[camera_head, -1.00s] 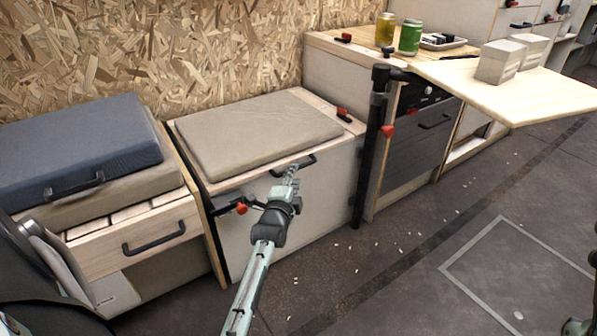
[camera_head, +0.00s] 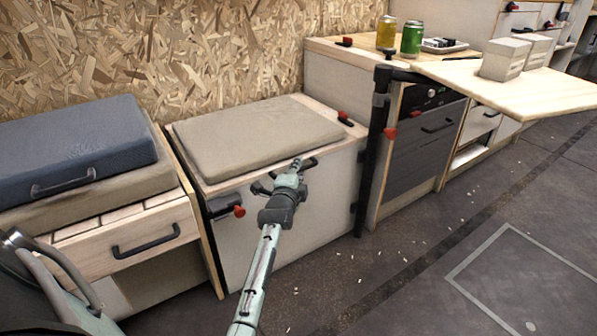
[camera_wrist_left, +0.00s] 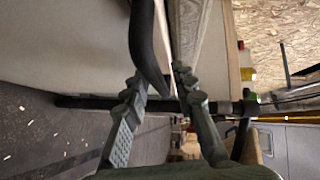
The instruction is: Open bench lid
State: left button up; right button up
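The bench (camera_head: 275,225) stands at the middle left in the head view, with a beige cushion (camera_head: 255,135) on its closed lid. A black bar handle (camera_head: 311,164) is at the lid's front edge, its middle covered by my left gripper (camera_head: 296,166). In the left wrist view, the dark handle (camera_wrist_left: 148,48) reaches down between the two spread fingers of that gripper (camera_wrist_left: 158,88). The fingers look apart, not closed on the handle; whether one touches it I cannot tell. My right gripper is not in view.
A drawer unit (camera_head: 150,222) with a blue cushion (camera_head: 75,150) stands close on the left. A black post (camera_head: 372,160) and a fold-out wooden board (camera_head: 525,90) with boxes are on the right. The floor (camera_head: 420,275) at front right is mostly clear.

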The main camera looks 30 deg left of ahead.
pick_arm(q)
grip_shut()
jog(key=shift+r, duration=0.15)
